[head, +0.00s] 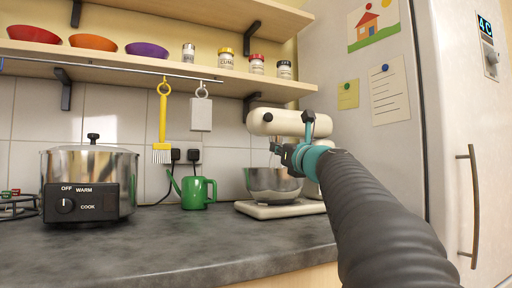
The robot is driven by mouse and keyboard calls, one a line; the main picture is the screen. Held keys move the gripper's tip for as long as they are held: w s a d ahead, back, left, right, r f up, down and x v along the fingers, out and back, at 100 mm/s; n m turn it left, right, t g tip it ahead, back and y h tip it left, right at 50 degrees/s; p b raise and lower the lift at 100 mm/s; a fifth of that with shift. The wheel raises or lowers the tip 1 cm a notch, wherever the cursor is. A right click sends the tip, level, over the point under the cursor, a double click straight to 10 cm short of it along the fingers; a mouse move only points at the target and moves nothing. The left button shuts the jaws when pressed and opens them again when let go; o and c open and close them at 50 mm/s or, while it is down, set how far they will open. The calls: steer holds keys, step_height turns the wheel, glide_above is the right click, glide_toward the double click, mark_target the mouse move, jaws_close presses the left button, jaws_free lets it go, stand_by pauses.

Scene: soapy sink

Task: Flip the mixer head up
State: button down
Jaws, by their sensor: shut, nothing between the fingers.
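The cream stand mixer stands at the right end of the counter in the head view. Its mixer head (275,122) looks level, above a steel bowl (272,186) on the mixer's cream base (282,209). My gripper (277,148) is in front of the mixer, just below the head and above the bowl. It is shut and small in the picture; I cannot tell whether it touches the head. My arm comes from the lower right and hides part of the mixer's stand and base.
A green watering can (197,192) and a steel cooker (90,185) stand left on the counter (180,240). Shelves with bowls and jars hang above. A yellow brush (162,125) hangs from the rail. The fridge (390,130) stands close on the right. The front counter is clear.

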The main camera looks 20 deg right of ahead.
steer(key=p+x, duration=0.2)
steer(key=x, duration=0.8)
steer(key=shift+a, duration=0.25)
steer(key=shift+w, duration=0.1)
